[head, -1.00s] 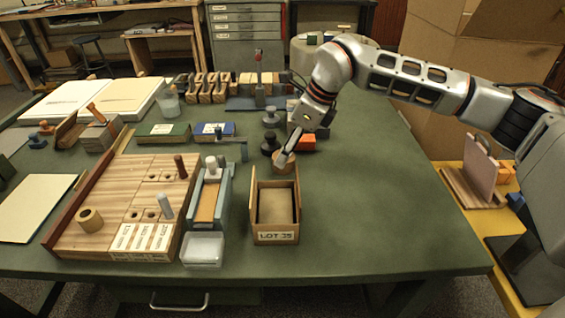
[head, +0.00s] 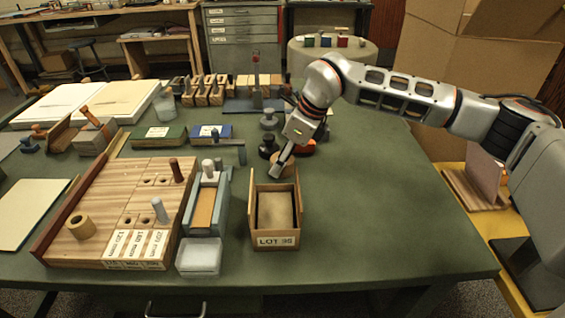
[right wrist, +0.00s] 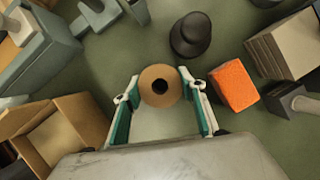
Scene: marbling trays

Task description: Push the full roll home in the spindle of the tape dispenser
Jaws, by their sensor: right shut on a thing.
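In the head view the right gripper (head: 280,166) points down behind the small open wooden box, with the roll (head: 286,160) partly hidden by the fingers. A second tan roll (head: 81,226) stands on the wooden board at the left. A blue-grey trough (head: 224,205) with a white upright cylinder (head: 208,168) may be the tape dispenser; I cannot tell for sure. My left gripper is not in view.
The wooden box (head: 272,243) stands just in front of the right gripper. An orange block (right wrist: 235,84) and a dark knobbed weight (right wrist: 190,35) are close by. The wooden board (head: 110,190) carries pegs. The green table (head: 380,220) is clear at the right.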

